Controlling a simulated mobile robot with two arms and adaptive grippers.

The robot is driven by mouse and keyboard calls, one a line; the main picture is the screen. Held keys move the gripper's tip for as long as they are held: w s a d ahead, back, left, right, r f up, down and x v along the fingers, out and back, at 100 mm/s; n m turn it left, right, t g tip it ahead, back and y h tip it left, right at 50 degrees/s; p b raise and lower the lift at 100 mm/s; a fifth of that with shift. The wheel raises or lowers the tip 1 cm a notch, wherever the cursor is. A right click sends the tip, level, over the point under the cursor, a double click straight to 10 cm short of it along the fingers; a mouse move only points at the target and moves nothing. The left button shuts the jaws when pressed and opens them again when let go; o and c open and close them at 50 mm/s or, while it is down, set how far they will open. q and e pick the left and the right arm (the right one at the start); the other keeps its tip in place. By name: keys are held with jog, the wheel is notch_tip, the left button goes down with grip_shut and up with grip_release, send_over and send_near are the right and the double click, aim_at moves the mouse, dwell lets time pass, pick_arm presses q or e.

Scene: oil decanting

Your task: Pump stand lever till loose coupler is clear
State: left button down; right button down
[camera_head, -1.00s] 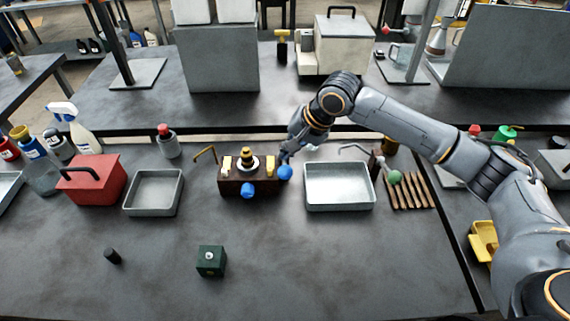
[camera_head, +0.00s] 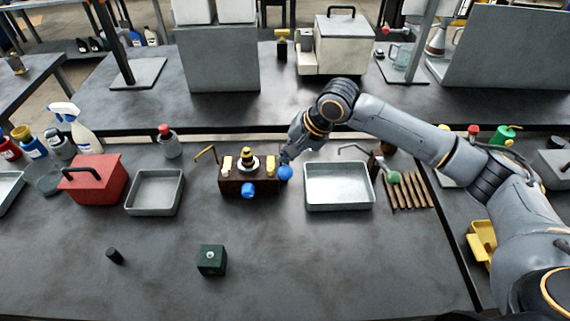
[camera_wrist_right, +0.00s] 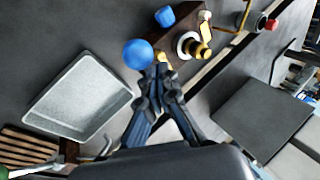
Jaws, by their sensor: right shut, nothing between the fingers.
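The stand (camera_head: 235,187) is a dark brown block on the bench with yellow fittings and a white-ringed, black-and-yellow coupler (camera_head: 247,161) on top. A blue ball knob (camera_head: 285,173), seemingly the lever's end, sits at its right end; a second blue knob (camera_head: 248,190) is on its front. My right gripper (camera_head: 286,159) is at the ball, its fingers shut and empty. In the right wrist view the shut fingertips (camera_wrist_right: 158,70) are right beside the blue ball (camera_wrist_right: 138,54), apparently touching it. The lever's shaft is mostly hidden. I cannot tell which coupler is loose. My left gripper is out of view.
Grey trays stand left (camera_head: 154,192) and right (camera_head: 339,187) of the stand. A red box (camera_head: 94,181) is farther left. A green block (camera_head: 211,260) and a small black cylinder (camera_head: 115,256) are in front.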

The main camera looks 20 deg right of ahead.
aim_at(288, 169)
jog(key=shift+s+a+f, duration=0.1)
jog(key=shift+s+f, duration=0.3)
jog(key=shift+f, duration=0.45)
jog(key=shift+s+a+f, duration=0.15)
jog(key=shift+s+f, duration=0.3)
jog(key=shift+f, duration=0.45)
jog(key=shift+s+a+f, duration=0.1)
jog(key=shift+s+f, duration=0.3)
jog(key=shift+f, duration=0.45)
dwell(2.5)
jog(key=shift+w+d+r+p, duration=0.1)
jog(key=shift+w+r+p, duration=0.2)
jog(key=shift+r+p, duration=0.6)
jog(key=shift+w+d+r+p, duration=0.1)
jog(key=shift+w+r+p, duration=0.25)
jog(key=shift+r+p, duration=0.45)
jog(key=shift+w+d+r+p, duration=0.1)
jog(key=shift+w+r+p, duration=0.3)
jog(key=shift+r+p, duration=0.35)
jog(key=shift+w+d+r+p, duration=0.1)
jog(key=shift+w+r+p, duration=0.35)
jog(key=shift+p, duration=0.5)
jog(key=shift+r, duration=0.1)
